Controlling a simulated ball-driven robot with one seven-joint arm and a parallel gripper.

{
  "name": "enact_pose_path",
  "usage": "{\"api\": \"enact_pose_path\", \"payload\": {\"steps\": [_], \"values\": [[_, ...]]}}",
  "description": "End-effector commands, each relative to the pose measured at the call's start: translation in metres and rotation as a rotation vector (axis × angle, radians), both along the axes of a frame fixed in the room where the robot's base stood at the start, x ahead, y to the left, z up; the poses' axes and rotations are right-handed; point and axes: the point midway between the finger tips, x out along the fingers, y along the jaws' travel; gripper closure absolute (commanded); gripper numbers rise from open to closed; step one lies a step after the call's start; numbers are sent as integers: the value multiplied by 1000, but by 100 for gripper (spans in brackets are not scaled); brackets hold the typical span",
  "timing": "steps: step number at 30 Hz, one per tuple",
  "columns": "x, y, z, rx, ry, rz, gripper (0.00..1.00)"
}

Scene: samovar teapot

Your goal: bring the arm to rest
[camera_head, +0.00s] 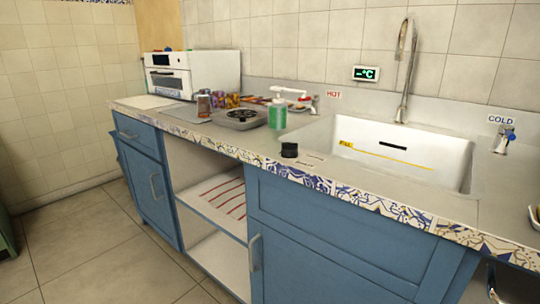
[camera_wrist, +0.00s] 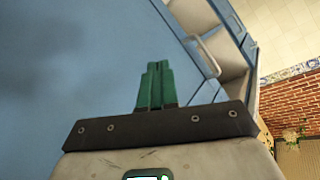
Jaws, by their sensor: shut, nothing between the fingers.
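My gripper (camera_wrist: 157,68) shows in the wrist view, its two green fingers pressed together with nothing between them. It is in front of a plain blue cabinet surface (camera_wrist: 60,60). The gap between the fingers and that surface cannot be judged. In the head view no part of my arm or gripper is visible.
The head view shows a counter (camera_head: 390,187) with a white sink (camera_head: 405,150), tall faucet (camera_head: 405,70), green soap bottle (camera_head: 277,115), black knob-like item (camera_head: 289,150), dark tray (camera_head: 240,118) and white oven (camera_head: 190,75). Blue cabinets (camera_head: 330,240) stand below. The tiled floor (camera_head: 90,240) at left is clear.

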Motion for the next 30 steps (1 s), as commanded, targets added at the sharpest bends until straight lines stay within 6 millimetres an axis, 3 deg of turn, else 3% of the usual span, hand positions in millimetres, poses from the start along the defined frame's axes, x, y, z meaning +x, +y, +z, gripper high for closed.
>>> {"api": "enact_pose_path", "payload": {"steps": [1, 3, 9, 15, 21, 22, 30], "values": [[-28, -22, -12, -72, 67, 11, 100], [-66, -48, -26, -167, 171, 27, 100], [-182, -110, -45, -374, 472, 36, 100], [-276, -146, -39, -481, 711, 15, 100], [-352, -165, -22, -531, 905, -12, 100], [-359, -166, -16, -535, 924, -15, 100], [-353, -165, 41, -535, 912, -9, 100]]}}
